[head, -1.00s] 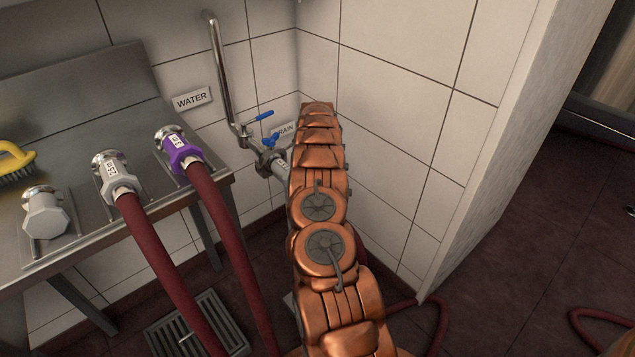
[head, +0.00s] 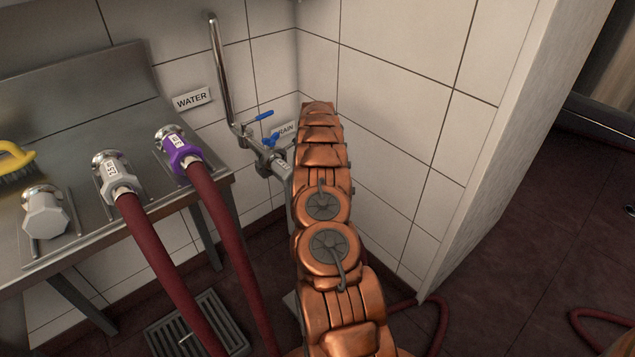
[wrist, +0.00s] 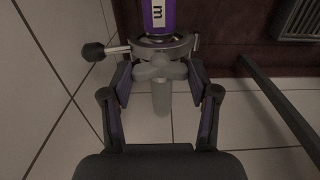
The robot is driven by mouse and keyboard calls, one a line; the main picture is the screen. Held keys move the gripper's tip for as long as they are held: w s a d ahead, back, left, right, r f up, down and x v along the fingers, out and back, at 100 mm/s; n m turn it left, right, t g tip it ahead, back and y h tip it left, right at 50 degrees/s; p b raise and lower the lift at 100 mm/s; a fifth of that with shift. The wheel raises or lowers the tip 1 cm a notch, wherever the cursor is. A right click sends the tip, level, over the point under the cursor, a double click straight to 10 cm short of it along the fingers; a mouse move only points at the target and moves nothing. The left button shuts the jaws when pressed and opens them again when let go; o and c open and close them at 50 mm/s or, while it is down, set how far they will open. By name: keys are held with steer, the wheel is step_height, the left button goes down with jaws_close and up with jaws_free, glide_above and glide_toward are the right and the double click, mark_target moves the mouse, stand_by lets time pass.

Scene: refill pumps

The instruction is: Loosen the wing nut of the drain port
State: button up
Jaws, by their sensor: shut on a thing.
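The wing nut (wrist: 160,70) is a grey lobed piece in the middle of the wrist view. It sits on a grey ring clamp (wrist: 178,47) at the end of a purple fitting (wrist: 157,14) with a white label. My gripper (wrist: 159,76) has a finger on each side of the wing nut and is shut on it. In the head view my copper-coloured arm hides the gripper, the wing nut and most of the drain port; a grey part of the piping (head: 282,165) shows left of the arm, below blue valve handles (head: 269,140).
A black-tipped rod (wrist: 95,52) sticks out left of the clamp. A steel bench (head: 75,235) with capped ports and red hoses (head: 165,265) stands to the left. Tiled walls (head: 400,110) close the corner. A floor grate (head: 198,325) lies below.

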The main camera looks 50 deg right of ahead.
steer(key=o, duration=1.2)
steer(key=shift+c, duration=0.2)
steer(key=shift+r, duration=0.1)
step_height(320, 180, up, 12)
